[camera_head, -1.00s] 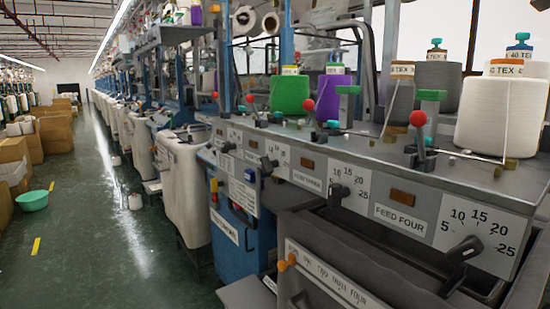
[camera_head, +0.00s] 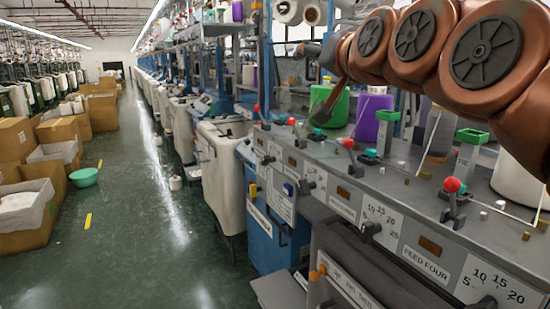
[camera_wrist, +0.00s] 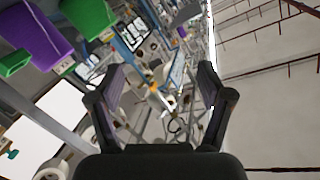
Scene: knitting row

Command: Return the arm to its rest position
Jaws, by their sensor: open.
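My copper-coloured arm (camera_head: 440,45) reaches across the upper right of the head view, above the machine bench. Its far end is near the green cone (camera_head: 338,107), and its fingers are hard to make out there. In the wrist view my gripper (camera_wrist: 163,88) is open, with its two dark fingers apart and nothing between them. Beyond the fingers lie blurred machine frames and white spools. The green cone (camera_wrist: 90,15) and the purple cone (camera_wrist: 35,35) show tilted at that view's upper left, apart from the fingers.
The knitting bench (camera_head: 390,185) carries red-knobbed levers (camera_head: 452,186), dials and labels such as the FEED FOUR plate (camera_head: 425,264). Purple (camera_head: 373,115) and white cones stand behind. The aisle floor (camera_head: 150,240) is clear.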

